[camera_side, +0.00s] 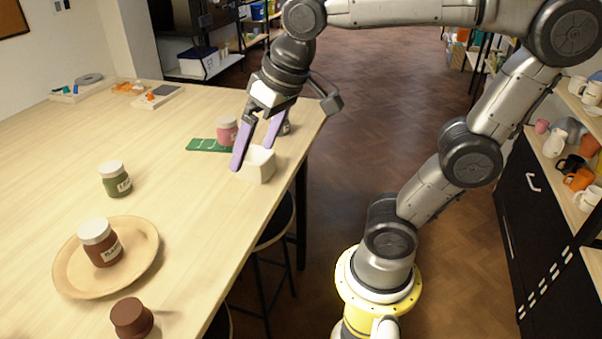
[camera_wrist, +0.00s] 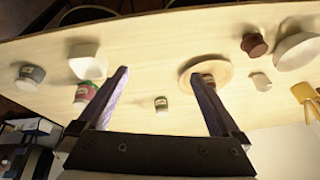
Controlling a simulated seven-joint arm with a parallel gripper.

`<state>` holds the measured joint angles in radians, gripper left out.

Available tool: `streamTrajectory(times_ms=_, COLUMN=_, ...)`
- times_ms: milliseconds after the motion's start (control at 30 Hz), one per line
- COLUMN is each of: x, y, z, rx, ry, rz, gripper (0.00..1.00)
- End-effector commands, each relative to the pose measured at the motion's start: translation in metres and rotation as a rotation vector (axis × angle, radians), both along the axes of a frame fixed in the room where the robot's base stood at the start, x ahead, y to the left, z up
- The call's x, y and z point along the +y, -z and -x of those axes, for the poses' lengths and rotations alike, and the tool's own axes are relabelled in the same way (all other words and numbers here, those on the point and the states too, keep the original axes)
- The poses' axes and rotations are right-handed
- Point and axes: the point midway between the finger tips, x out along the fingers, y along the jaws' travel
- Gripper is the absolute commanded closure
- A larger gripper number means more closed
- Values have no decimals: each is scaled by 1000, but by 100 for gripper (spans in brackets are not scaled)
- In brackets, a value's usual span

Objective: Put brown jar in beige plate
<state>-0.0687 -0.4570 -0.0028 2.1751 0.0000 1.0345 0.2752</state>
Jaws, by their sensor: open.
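The brown jar (camera_side: 103,247) has a white lid and a pale label. It stands upright on the round beige plate (camera_side: 141,238) at the table's front left in the side view. In the wrist view the plate (camera_wrist: 221,67) lies by the right fingertip, with the jar (camera_wrist: 208,79) partly behind that finger. My gripper (camera_side: 252,157) is open, with purple fingers and nothing between them. It hangs over the table's far right part, near a white square bowl (camera_side: 262,164), well away from the jar and plate.
A green jar (camera_side: 115,179) stands alone behind the plate. A pink jar (camera_side: 227,129) stands by a green card (camera_side: 206,145) near my gripper; a grey jar (camera_wrist: 29,76) is close by. A brown pot (camera_side: 131,318) is in front.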

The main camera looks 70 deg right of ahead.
Motion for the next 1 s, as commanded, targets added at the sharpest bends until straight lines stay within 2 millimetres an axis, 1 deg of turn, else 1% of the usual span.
streamTrajectory(times_ms=33, x=-5, y=10, z=19, rx=-25, ry=-31, rz=20, gripper=0)
streamTrajectory(times_ms=100, x=-10, y=23, z=38, rx=-53, ry=-80, rz=48, gripper=0)
streamTrajectory(times_ms=200, x=-14, y=40, z=58, rx=-82, ry=-133, rz=83, gripper=0)
streamTrajectory(times_ms=300, x=-16, y=50, z=69, rx=-98, ry=-166, rz=105, gripper=0)
streamTrajectory(times_ms=467, x=-17, y=56, z=74, rx=-104, ry=-182, rz=116, gripper=0)
streamTrajectory(times_ms=1000, x=-16, y=55, z=73, rx=-103, ry=-180, rz=115, gripper=0)
